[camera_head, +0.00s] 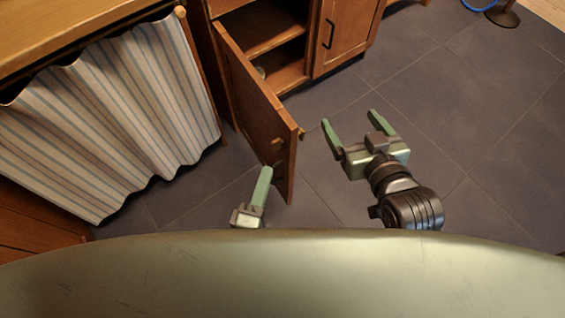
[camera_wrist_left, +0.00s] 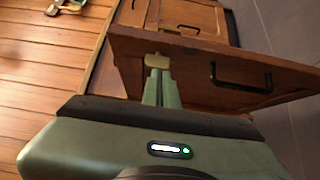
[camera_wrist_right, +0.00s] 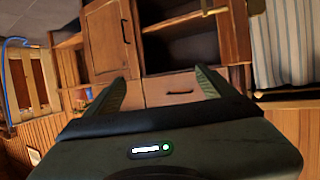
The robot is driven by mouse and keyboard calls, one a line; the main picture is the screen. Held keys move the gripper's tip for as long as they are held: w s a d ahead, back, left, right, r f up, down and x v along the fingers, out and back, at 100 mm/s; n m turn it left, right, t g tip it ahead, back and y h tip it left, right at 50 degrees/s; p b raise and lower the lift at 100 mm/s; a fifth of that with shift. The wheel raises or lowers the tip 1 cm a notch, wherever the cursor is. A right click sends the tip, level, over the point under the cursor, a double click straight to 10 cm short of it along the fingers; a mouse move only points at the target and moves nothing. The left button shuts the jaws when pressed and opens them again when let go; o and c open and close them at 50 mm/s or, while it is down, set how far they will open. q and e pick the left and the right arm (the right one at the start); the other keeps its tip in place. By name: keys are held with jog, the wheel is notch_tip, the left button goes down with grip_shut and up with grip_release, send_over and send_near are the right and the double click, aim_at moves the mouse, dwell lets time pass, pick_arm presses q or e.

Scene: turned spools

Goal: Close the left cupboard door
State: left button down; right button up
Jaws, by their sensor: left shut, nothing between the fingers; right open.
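The left cupboard door (camera_head: 255,95) is wooden and stands wide open, swung out from the cupboard toward me. It also shows in the left wrist view (camera_wrist_left: 205,88), with a dark handle (camera_wrist_left: 240,78) on its face. My left gripper (camera_head: 265,172) is shut and empty, close to the door's free end. In the left wrist view its fingertips are by a small pale catch (camera_wrist_left: 157,60) on the door; I cannot tell whether they touch. My right gripper (camera_head: 352,124) is open and empty, to the right of the door, above the floor.
The right cupboard door (camera_head: 345,32) is closed. A striped curtain (camera_head: 115,110) hangs under a wooden counter on the left.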

aim_at(287, 148)
pick_arm(q)
jog(key=w+d, duration=0.1)
jog(key=w+d+b, duration=0.1)
jog(key=w+d, duration=0.1)
jog(key=shift+w+d+f, duration=0.1)
jog(key=shift+w, duration=0.2)
jog(key=shift+w+d, duration=0.2)
jog(key=shift+d, duration=0.2)
pick_arm(e)
notch_tip(287, 148, up, 7)
jog(key=w+a+t+y, duration=0.1)
jog(key=w+t, duration=0.1)
jog(key=t, duration=0.2)
jog(key=shift+a, duration=0.25)
